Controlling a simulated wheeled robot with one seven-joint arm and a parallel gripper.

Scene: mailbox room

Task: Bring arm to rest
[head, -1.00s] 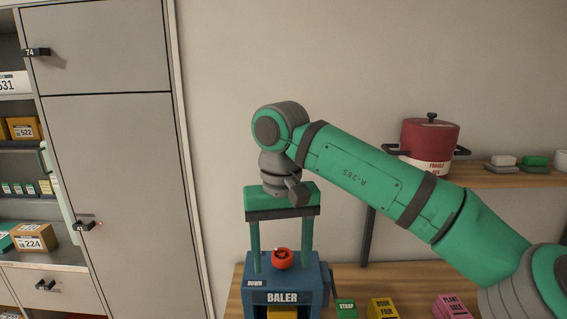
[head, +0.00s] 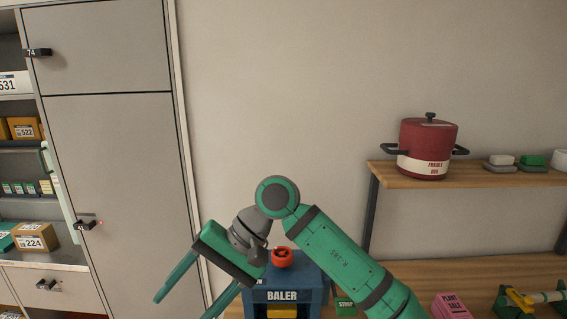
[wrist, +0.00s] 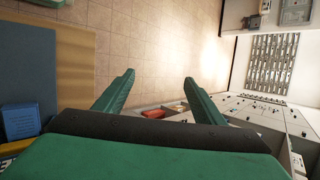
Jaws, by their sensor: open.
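My arm, green and grey, rises from the lower right of the head view and bends at a grey wrist joint. In the wrist view my gripper (wrist: 155,92) also shows two fingers well apart, with tiled floor beyond. The blue baler (head: 284,296) with a red-orange knob (head: 282,258) stands behind my wrist, partly hidden by my arm.
A tall grey locker (head: 110,180) stands at left, beside open shelves with boxes (head: 35,237). A wooden wall shelf (head: 400,179) at right holds a red pot (head: 428,148). A pink box (head: 452,305) sits on the bench (head: 420,273) below. The wall area above my arm is clear.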

